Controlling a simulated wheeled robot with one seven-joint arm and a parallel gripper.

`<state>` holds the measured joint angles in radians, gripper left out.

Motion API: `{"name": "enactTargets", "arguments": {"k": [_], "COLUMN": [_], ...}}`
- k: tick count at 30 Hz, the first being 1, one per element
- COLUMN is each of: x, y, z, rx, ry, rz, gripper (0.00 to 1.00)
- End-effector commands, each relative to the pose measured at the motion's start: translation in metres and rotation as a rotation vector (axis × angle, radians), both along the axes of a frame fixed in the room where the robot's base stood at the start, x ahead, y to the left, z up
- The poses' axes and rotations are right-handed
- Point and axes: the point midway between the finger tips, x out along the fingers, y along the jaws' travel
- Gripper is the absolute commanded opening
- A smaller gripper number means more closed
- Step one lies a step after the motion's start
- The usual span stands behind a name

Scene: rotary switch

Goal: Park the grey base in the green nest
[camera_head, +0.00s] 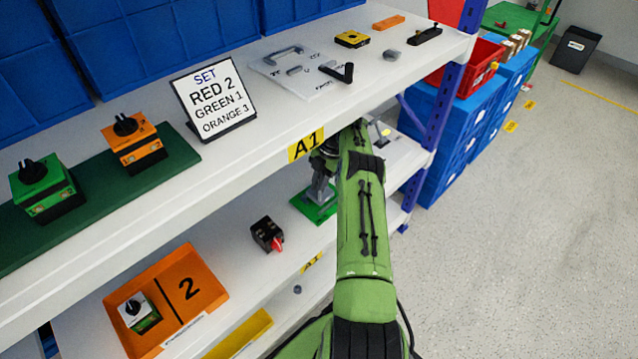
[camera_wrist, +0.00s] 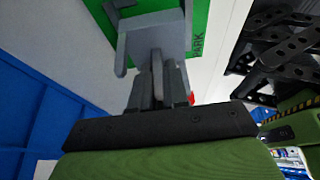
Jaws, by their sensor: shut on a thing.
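The green nest (camera_head: 305,205) lies on the middle shelf, below the label A1; its green surface, marked PARK, fills the top of the wrist view (camera_wrist: 200,22). The grey base (camera_head: 321,190) stands over the nest in the head view, partly hidden by my arm. In the wrist view the grey base (camera_wrist: 150,42) is in front of the green surface. My gripper (camera_wrist: 158,75) is shut on the grey base. I cannot tell whether the base touches the nest or is held just above it.
A black block with a red knob (camera_head: 267,234) is left of the nest. An orange tray (camera_head: 207,262) marked 2 holds a switch. The upper shelf (camera_head: 262,135) overhangs the nest. A blue post (camera_head: 447,98) and blue bins (camera_head: 440,150) stand to the right.

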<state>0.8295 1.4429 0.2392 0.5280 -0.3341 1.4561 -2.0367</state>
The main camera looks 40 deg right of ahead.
Motion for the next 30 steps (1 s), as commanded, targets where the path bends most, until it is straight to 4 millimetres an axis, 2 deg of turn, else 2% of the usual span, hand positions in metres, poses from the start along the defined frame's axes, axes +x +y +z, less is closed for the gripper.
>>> {"name": "enactTargets", "arguments": {"k": [25, 26, 30], "x": [0.000, 0.000, 0.000], "y": [0.000, 0.000, 0.000], "z": [-0.019, -0.019, -0.019], "rx": [-0.001, -0.001, -0.001], "ry": [-0.001, -0.001, -0.001], "rz": [0.001, 0.001, 0.001], "gripper": [0.00, 0.17, 0.39]}}
